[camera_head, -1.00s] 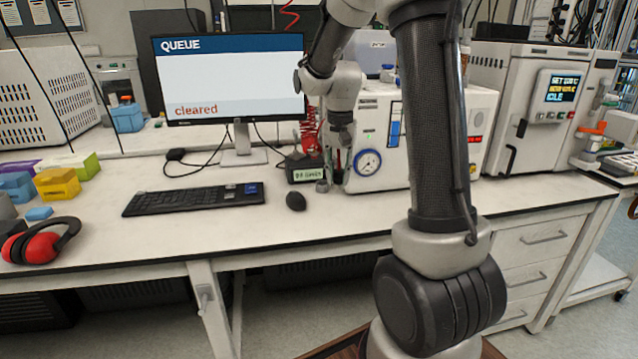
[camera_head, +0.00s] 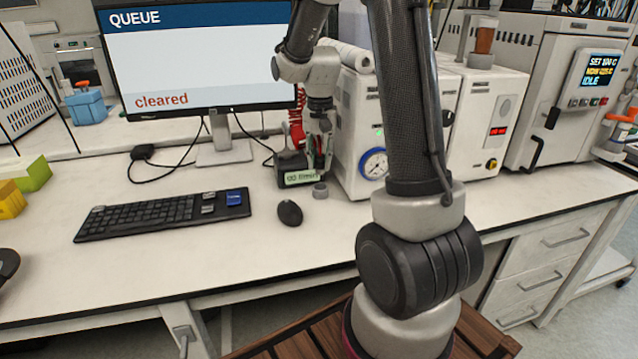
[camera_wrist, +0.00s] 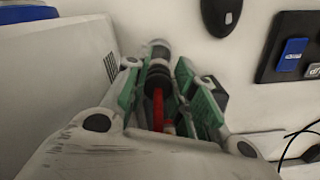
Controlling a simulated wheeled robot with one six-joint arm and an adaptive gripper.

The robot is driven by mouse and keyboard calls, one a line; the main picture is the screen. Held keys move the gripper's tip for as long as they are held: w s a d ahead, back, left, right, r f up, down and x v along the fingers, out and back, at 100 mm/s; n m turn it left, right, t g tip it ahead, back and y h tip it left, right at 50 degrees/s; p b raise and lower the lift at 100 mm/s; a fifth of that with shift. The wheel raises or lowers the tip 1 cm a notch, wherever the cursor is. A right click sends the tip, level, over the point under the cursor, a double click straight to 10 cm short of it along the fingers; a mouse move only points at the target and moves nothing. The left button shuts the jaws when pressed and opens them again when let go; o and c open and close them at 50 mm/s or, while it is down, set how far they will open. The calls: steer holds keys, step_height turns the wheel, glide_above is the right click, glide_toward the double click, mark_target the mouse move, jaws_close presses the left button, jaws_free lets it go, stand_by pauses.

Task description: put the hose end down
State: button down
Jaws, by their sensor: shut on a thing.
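My gripper (camera_head: 319,155) is low over the bench between the small labelled box and the white machine with the gauge. In the wrist view my gripper (camera_wrist: 160,80) has its green-lined fingers shut on the hose end (camera_wrist: 158,105), a red and black piece. Just past the fingertips is a small grey round piece (camera_wrist: 159,48); in the head view a grey ring-like piece (camera_head: 320,190) stands on the bench below the gripper. I cannot tell whether the hose end touches it. Part of a red coiled hose (camera_head: 297,130) shows behind the gripper.
A labelled dark box (camera_head: 298,172) is close on the left and the gauge machine (camera_head: 358,130) close on the right. A mouse (camera_head: 290,212), keyboard (camera_head: 150,215) and monitor (camera_head: 200,60) are farther left. Bare bench (camera_head: 240,255) lies in front.

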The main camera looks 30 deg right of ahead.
mark_target(320, 174)
step_height(320, 174, down, 7)
steer(key=shift+r, duration=0.2)
steer(key=shift+f, duration=0.15)
steer(key=c, duration=1.2)
jaws_free()
